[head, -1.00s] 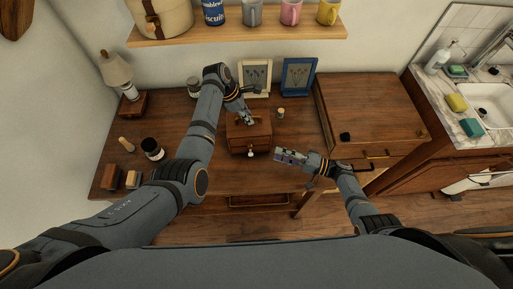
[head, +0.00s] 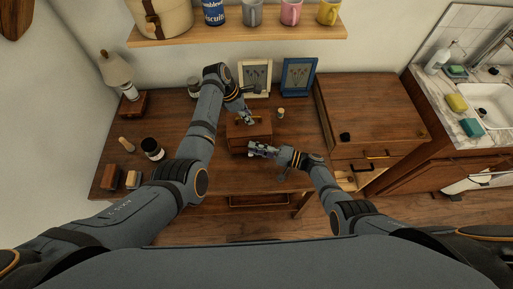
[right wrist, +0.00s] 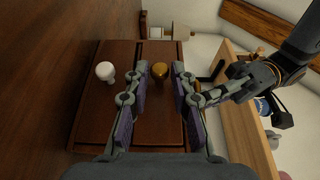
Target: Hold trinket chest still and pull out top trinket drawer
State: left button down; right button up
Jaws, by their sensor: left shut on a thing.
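The trinket chest (head: 237,142) is a small brown wooden box on the desk. In the right wrist view, turned on its side, its front (right wrist: 118,105) has a white knob (right wrist: 105,71) on the lower drawer and a brass knob (right wrist: 160,70) on the top drawer. My left gripper (head: 247,118) is shut at the chest's top; in the right wrist view it meets a brass piece there, mostly hidden. My right gripper (head: 250,150) is in front of the chest. Its open fingers (right wrist: 160,78) lie either side of the brass knob; contact is not visible.
Two picture frames, one cream (head: 255,78) and one blue (head: 298,76), stand behind the chest. A small cork-topped jar (head: 281,113) is to its right. A raised wooden cabinet (head: 370,105) borders the desk's right side. A dark jar (head: 152,149) stands left.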

grip_shut()
jog(key=shift+s, duration=0.1)
jog(key=s, duration=0.8)
jog(key=shift+s+d, duration=0.1)
jog(key=shift+d, duration=0.05)
jog(key=shift+o, duration=1.4)
grip_release()
jog(key=shift+o, duration=1.3)
